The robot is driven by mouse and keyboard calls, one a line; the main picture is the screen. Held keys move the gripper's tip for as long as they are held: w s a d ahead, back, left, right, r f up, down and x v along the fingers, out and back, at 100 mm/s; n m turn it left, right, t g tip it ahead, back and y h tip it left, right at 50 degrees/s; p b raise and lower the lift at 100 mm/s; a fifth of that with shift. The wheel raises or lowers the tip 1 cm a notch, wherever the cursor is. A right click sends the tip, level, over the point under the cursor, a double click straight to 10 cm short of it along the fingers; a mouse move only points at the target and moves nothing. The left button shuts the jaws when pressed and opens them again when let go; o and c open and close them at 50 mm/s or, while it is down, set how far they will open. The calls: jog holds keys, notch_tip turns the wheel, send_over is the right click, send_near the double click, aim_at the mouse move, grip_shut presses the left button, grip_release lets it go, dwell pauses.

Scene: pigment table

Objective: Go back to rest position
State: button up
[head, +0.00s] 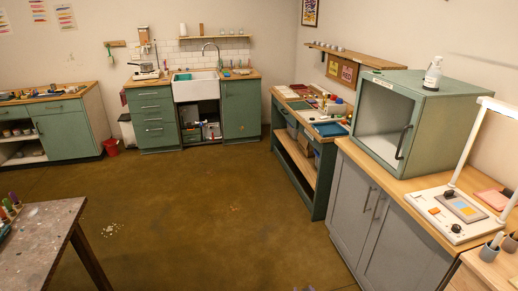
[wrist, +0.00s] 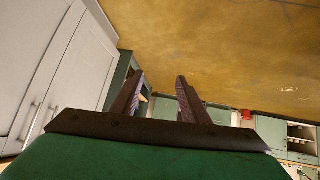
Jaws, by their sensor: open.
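My gripper (wrist: 160,77) shows in the wrist view, its two dark fingers apart with nothing between them. Past the fingers lie the brown floor (wrist: 215,50) and the lower fronts of green cabinets (wrist: 272,131). The grey cabinet doors (wrist: 62,75) fill the left side of that view, and the gripper looks apart from them. In the head view my gripper and arm cannot be made out.
In the head view, the grey cabinet (head: 385,240) with a green box cabinet (head: 425,110) on top stands at right. A workbench (head: 300,150) and sink (head: 195,88) are farther back. A stained table (head: 45,235) stands at lower left. The middle floor (head: 200,210) is clear.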

jog(key=s+a+f+n+g+y, duration=0.1)
jog(key=s+a+f+g, duration=0.25)
jog(key=s, duration=0.45)
jog(key=s+a+f+n+g+y, duration=0.1)
jog(key=s+a+f+g, duration=0.2)
jog(key=s, duration=0.5)
jog(key=s+d+m+g, duration=0.1)
jog(key=s+g, duration=0.3)
jog(key=s, duration=0.6)
jog(key=s+d+r+m+g+h, duration=0.1)
jog(key=s+d+g, duration=0.3)
jog(key=s, duration=0.6)
jog(key=shift+r+m+g, duration=0.2)
jog(key=shift+m+g, duration=0.3)
jog(key=shift+g, duration=0.05)
jog(key=shift+a, duration=0.1)
